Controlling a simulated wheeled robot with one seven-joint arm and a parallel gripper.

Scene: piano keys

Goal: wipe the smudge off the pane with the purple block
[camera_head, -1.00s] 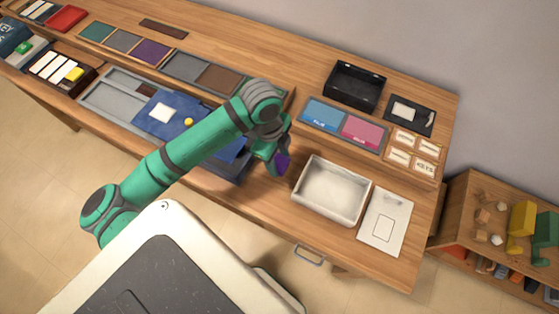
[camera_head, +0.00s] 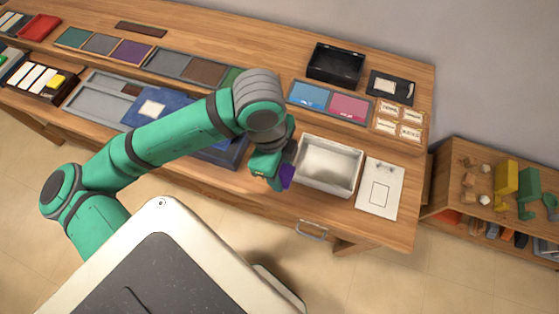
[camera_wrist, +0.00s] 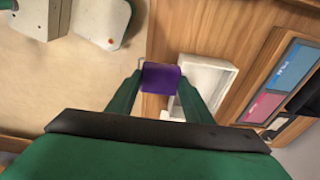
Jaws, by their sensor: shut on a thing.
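My gripper (camera_head: 276,170) is shut on the purple block (camera_head: 287,176), left of the white tray and near the table's front edge. In the wrist view the purple block (camera_wrist: 161,77) sits between both green fingertips, above the table edge and floor. A pale flat panel (camera_head: 380,188) with a thin rectangle outline lies right of the tray and may be the pane. A faint grey mark shows near its top; I cannot tell whether it is the smudge. The block is apart from this panel.
The white tray (camera_head: 329,140) stands between my gripper and the pale panel. Blue (camera_head: 308,95) and pink (camera_head: 349,107) panels lie behind it, with a black box (camera_head: 335,64) farther back. A drawer handle (camera_head: 313,230) juts from the table front. A low shelf stands at right.

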